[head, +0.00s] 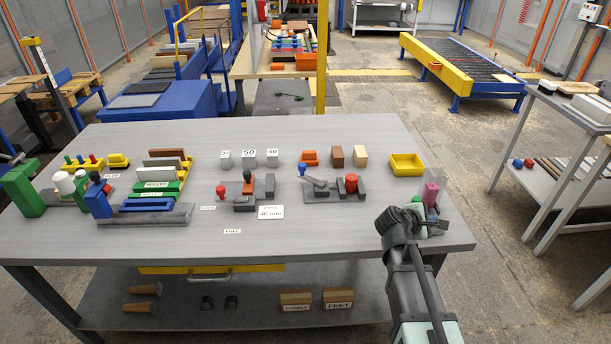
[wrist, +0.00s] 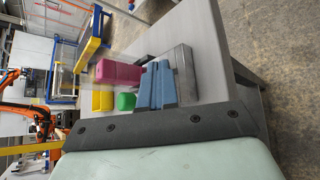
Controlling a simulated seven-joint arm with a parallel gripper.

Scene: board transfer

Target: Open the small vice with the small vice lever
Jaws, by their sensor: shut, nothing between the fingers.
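What looks like the small vice stands at the table's right end. Its blue jaws (wrist: 155,86) and grey base (wrist: 184,76) show in the wrist view. A pink block (wrist: 118,72) rises between or above the jaws; it also shows in the head view (head: 432,192). A green piece (wrist: 126,101) sits beside the pink block; I cannot tell whether it is the lever. My gripper (head: 412,214) is right beside this vice in the head view and hides part of it. It is shut and empty; its fingertips are hard to make out.
A larger blue vice (head: 150,205) stands at the table's left. Clamp fixtures with a red block (head: 351,182) and a red knob (head: 220,192) stand mid-table. A yellow tray (head: 406,164) is just behind the small vice. The table's front middle (head: 330,238) is clear.

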